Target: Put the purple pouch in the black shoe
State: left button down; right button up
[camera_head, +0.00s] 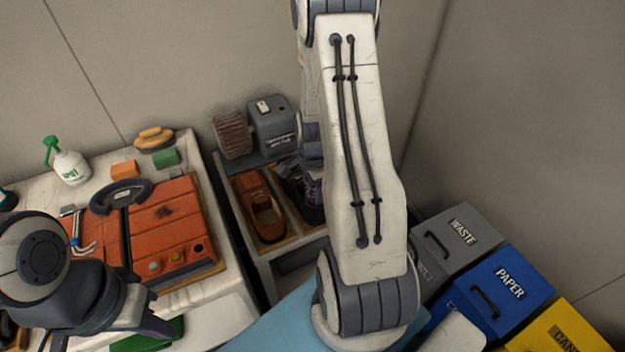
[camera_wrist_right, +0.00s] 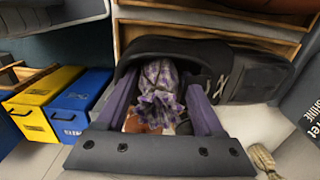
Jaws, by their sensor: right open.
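The purple-and-white patterned pouch (camera_wrist_right: 158,82) shows between the two fingers of my right gripper (camera_wrist_right: 163,88) in the right wrist view. The fingers are apart, with the pouch between them. The black shoe (camera_wrist_right: 255,75) lies just beyond, its dark collar arching behind the pouch. The pouch appears at the shoe's opening; how deep it sits is unclear. In the head view the black shoe (camera_head: 304,203) is partly hidden by my right arm, with a bit of purple at it. My left gripper (camera_head: 150,317) is at lower left over the table, its fingertips unclear.
A brown shoe (camera_head: 266,217) sits beside the black one on the wooden rack (camera_head: 283,243). A grey machine with a brush (camera_head: 233,134) stands behind. Grey, blue (camera_head: 497,290) and yellow bins stand right.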

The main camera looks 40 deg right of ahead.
notch_tip(320, 180, up, 12)
jog(key=shift+f, duration=0.1)
jog(key=s+a+r+n, duration=0.1)
jog(key=a+r+n, duration=0.2)
jog(key=a+n, duration=0.45)
jog(key=a+r+n, duration=0.2)
jog(key=a+n, duration=0.2)
jog(key=a, duration=0.6)
jog(key=s+a+r+n+y, duration=0.1)
jog(key=s+a+r+n, duration=0.2)
jog(key=s+a+n, duration=1)
jog(key=s+n, duration=0.2)
jog(key=n, duration=0.1)
jog(key=shift+s+a, duration=0.15)
jog(key=shift+a, duration=0.15)
jog(key=shift+n, duration=0.25)
jog(key=shift+r+p, duration=0.5)
jog(key=shift+p, duration=0.05)
